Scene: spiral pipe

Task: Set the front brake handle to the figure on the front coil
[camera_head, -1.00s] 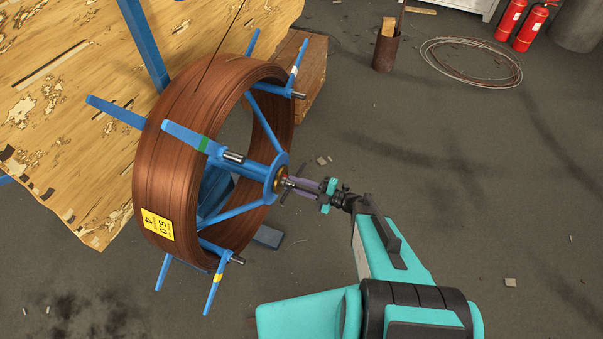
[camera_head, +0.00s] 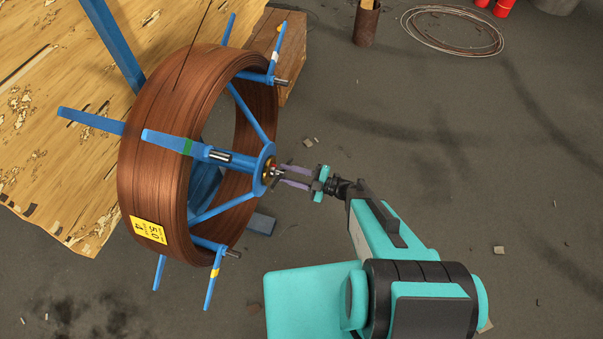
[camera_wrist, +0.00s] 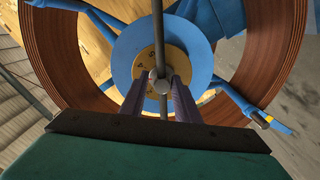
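The front coil (camera_head: 155,170) is a brown wire ring on a blue reel. Its yellow label (camera_head: 150,230) reads 50 and 4, turned sideways. The front brake handle (camera_wrist: 158,35) is a thin grey bar through the hub, standing upright in the wrist view. Behind it is a yellow dial (camera_wrist: 147,66) with small dark figures; I cannot read them surely. The blue hub (camera_head: 265,165) is in the middle of the reel. My gripper (camera_head: 281,176) faces the hub with its purple fingers apart. In the wrist view the fingers lie either side of the handle's round middle.
Blue reel arms (camera_head: 175,142) stick out around the hub. A worn wooden board (camera_head: 45,100) stands behind the coil at left. A wooden box (camera_head: 285,45), a rusty tube (camera_head: 367,22) and a wire loop (camera_head: 452,32) are farther back. The floor at right is mostly clear.

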